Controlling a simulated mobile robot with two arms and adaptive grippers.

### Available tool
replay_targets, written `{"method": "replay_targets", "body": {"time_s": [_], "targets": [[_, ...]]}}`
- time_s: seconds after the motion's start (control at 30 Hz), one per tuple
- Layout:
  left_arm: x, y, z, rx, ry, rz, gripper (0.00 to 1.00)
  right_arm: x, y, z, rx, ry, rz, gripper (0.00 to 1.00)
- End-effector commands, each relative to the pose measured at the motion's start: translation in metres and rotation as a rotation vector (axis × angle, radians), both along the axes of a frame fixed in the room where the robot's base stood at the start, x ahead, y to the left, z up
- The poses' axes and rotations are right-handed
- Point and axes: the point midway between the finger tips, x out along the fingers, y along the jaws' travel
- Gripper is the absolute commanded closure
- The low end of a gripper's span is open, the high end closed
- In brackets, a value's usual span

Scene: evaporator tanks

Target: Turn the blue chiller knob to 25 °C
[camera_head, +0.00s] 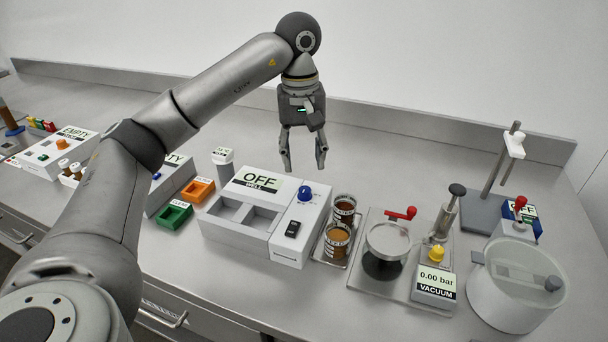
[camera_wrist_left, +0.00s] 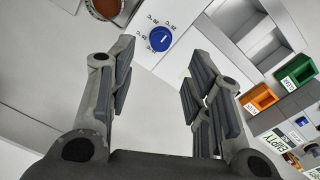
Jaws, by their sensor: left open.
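The blue chiller knob (camera_head: 304,193) is on the right-hand panel of a white chiller box (camera_head: 312,222). In the left wrist view the knob (camera_wrist_left: 160,39) shows between the fingers, ringed by printed °C marks. A small light mark shows on it, but which temperature it points to is too small to tell. The chiller's display (camera_head: 262,181) reads OFF, and a black switch (camera_head: 292,229) sits below the knob. My left gripper (camera_head: 304,165) is open and empty, fingers pointing down, above and behind the knob, apart from it. My right gripper is out of view.
A tray with two brown-filled jars (camera_head: 338,240) stands just right of the chiller. Farther right are a vacuum unit (camera_head: 434,287) and a clear round vessel (camera_head: 515,288). Orange (camera_head: 197,190) and green (camera_head: 174,215) bins stand at left.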

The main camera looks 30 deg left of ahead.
Motion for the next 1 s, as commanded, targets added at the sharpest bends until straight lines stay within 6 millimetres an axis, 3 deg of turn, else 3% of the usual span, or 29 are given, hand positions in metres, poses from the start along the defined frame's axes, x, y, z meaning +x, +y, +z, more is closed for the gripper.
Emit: {"method": "replay_targets", "body": {"time_s": [0.1, 0.33, 1.0], "targets": [[0.000, 0.001, 0.021, 0.001, -0.001, 0.002, 0.54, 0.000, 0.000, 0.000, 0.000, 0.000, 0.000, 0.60], [-0.001, 0.001, 0.036, 0.001, 0.001, 0.002, 0.54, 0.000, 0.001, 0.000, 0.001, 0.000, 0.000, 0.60], [-0.001, 0.002, 0.039, 0.001, 0.002, 0.001, 0.54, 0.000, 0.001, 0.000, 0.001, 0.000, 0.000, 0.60]]}}
